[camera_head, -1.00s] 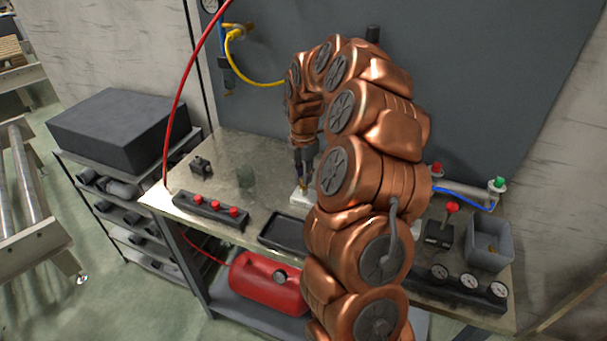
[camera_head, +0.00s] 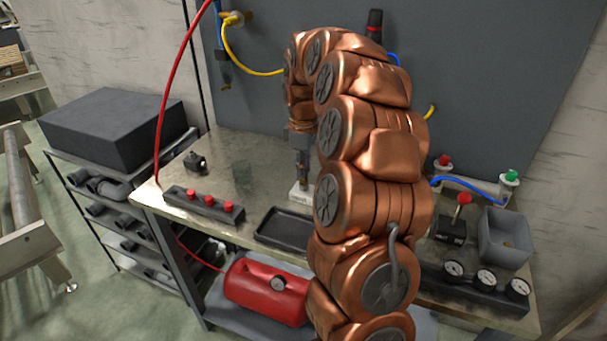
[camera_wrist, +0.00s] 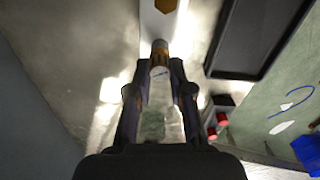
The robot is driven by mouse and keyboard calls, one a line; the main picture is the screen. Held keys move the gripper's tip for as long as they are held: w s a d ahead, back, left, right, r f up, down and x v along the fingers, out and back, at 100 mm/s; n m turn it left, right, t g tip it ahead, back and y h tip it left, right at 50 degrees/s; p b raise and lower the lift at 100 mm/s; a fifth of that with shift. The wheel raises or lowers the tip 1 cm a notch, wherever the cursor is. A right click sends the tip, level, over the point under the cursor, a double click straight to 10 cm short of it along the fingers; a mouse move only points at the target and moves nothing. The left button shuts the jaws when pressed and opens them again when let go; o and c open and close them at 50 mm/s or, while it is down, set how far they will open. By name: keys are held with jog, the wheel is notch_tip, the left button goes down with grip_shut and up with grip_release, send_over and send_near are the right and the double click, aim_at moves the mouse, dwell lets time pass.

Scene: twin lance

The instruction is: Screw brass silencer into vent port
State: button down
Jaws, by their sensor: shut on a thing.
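My gripper (camera_wrist: 160,72) is shut on a short cylinder with a brass-coloured end, which I take to be the brass silencer (camera_wrist: 160,48). It sticks out past the fingertips in the wrist view. In the head view my gripper (camera_head: 303,176) points down just above a small white block (camera_head: 297,194) on the bench. The wrist view shows the pale block (camera_wrist: 150,30) with a brass hexagonal piece (camera_wrist: 166,5) on it, apart from the held part. I cannot tell which fitting is the vent port; my arm hides part of the bench and back panel.
A black tray (camera_head: 285,228) lies on the bench (camera_head: 235,150) in front of the block. A red-button strip (camera_head: 203,204) is at left. A grey bin (camera_head: 504,240), a red-knobbed lever (camera_head: 458,222) and a gauge strip (camera_head: 470,284) are at right. A red hose (camera_head: 172,90) hangs at left.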

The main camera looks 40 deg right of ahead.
jog(key=m+b, duration=0.3)
jog(key=m, duration=0.3)
jog(key=shift+f, duration=0.2)
jog(key=m+b, duration=0.2)
jog(key=m, duration=0.2)
jog(key=shift+r+m+b, duration=0.2)
jog(key=shift+m+b, duration=0.3)
jog(key=shift+m, duration=1)
jog(key=c, duration=1.2)
grip_release()
